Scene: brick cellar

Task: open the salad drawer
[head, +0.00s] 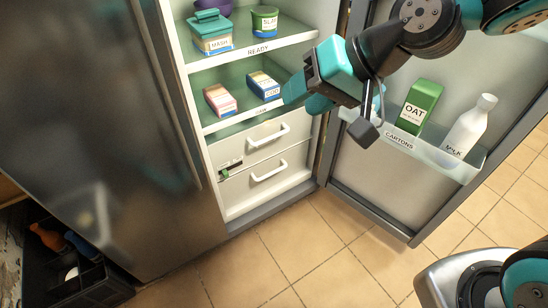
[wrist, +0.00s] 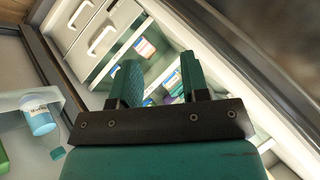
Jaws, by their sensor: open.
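Two white drawers sit in the bottom of the open fridge, the upper drawer (head: 245,145) and the lower drawer (head: 245,192), both apparently closed. Each has a white bar handle, the upper handle (head: 268,136) and the lower handle (head: 268,171). A small dark and green patch (head: 229,169) is at the left between their fronts; I cannot read which is the salad drawer. My gripper (head: 308,97) is open and empty, above and to the right of the handles in the head view. In the wrist view my gripper (wrist: 161,80) points at the shelves, with both handles (wrist: 102,40) at upper left.
The fridge door (head: 375,175) stands open at right, its rack holding a green OAT carton (head: 418,106) and a milk bottle (head: 470,126). Cartons and tubs stand on the shelves (head: 252,51) above the drawers. Tiled floor (head: 290,245) before the fridge is clear. A dark crate (head: 100,285) is at lower left.

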